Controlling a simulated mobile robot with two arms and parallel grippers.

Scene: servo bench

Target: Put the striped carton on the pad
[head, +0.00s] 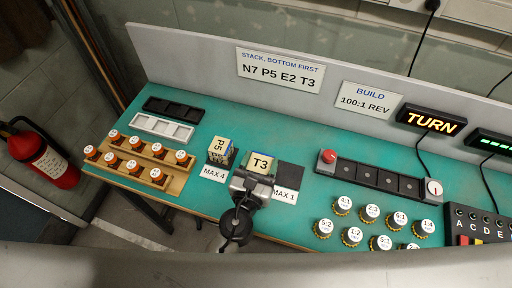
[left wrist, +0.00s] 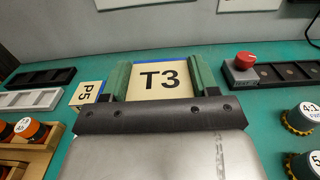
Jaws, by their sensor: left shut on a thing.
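My left gripper (head: 259,166) is shut on the T3 carton (head: 262,160), a cream block with a blue edge. In the left wrist view the T3 carton (left wrist: 160,80) sits between the two green finger pads. Stripes on its sides cannot be made out. A P5 carton (head: 221,146) stands to its left at the label MAX 4 (head: 213,174). The P5 carton also shows in the left wrist view (left wrist: 86,94). A dark square pad (head: 291,175) lies right of the gripper, at the label MAX 1 (head: 285,196). My right gripper is out of view.
A sign (head: 280,70) on the back wall reads N7 P5 E2 T3. A strip with a red knob (head: 328,156) and several round gears (head: 371,213) are at right.

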